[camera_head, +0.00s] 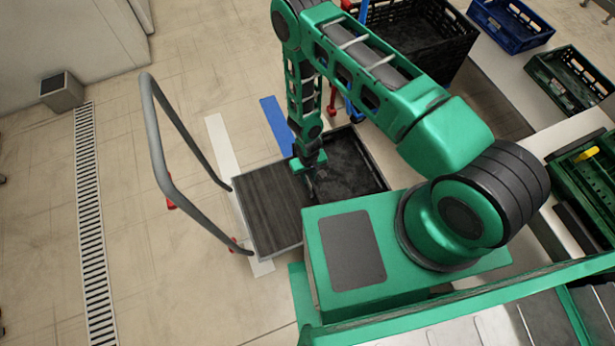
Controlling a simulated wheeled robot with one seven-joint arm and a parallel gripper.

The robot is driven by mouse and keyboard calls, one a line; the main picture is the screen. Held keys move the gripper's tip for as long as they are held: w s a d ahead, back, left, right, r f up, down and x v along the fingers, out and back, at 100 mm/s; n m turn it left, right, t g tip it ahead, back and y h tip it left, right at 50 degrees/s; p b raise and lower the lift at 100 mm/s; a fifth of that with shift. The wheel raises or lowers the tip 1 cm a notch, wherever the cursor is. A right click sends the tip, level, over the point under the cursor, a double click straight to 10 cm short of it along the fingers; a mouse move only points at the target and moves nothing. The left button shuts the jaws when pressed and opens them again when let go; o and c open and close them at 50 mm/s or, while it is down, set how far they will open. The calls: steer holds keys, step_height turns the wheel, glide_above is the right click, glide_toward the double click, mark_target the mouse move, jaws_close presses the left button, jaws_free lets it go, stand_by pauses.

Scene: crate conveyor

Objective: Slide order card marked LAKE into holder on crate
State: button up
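My gripper (309,183) hangs at the end of my green arm and points down at the near-left side of a black crate (372,158) on a flat cart. The gripper is small and dark here, and I cannot tell whether its fingers are open or shut, or whether they touch the crate. I cannot make out an order card, the word LAKE or a card holder in this view. Part of the crate is hidden behind my arm and my body.
The cart's ribbed deck (268,208) is bare left of the crate; its grey handle (163,135) rises at the left. A large black crate (448,68), a blue crate (528,38) and green crates (560,85) stand at right. The left floor is open, with a drain grate (88,200).

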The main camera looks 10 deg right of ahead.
step_height(320, 180, up, 11)
steer(key=shift+f, duration=0.15)
stand_by(0.6)
stand_by(0.5)
steer(key=w+d+r+m+h, duration=0.1)
steer(key=w+d+r, duration=0.35)
steer(key=r, duration=0.45)
steer(key=w+d+r+m, duration=0.1)
steer(key=w+d+r, duration=0.2)
steer(key=d+r, duration=0.5)
steer(key=s+d+r+m, duration=0.1)
steer(key=d+r, duration=0.3)
steer(key=r, duration=0.4)
steer(key=s+d+r+m, duration=0.1)
steer(key=d+r, duration=0.3)
steer(key=r, duration=0.5)
steer(key=s+d+r+m, duration=0.2)
steer(key=s+d+r, duration=0.6)
steer(key=s+r, duration=0.4)
steer(key=s+r+m, duration=0.1)
steer(key=s+r, duration=0.3)
steer(key=s, duration=0.3)
steer(key=s+d+r+m+y, duration=0.1)
steer(key=s+r, duration=0.3)
steer(key=s, duration=0.3)
steer(key=shift+s+d+r+m, duration=0.15)
steer(key=shift+s+r+m, duration=0.1)
steer(key=shift+r+m, duration=0.15)
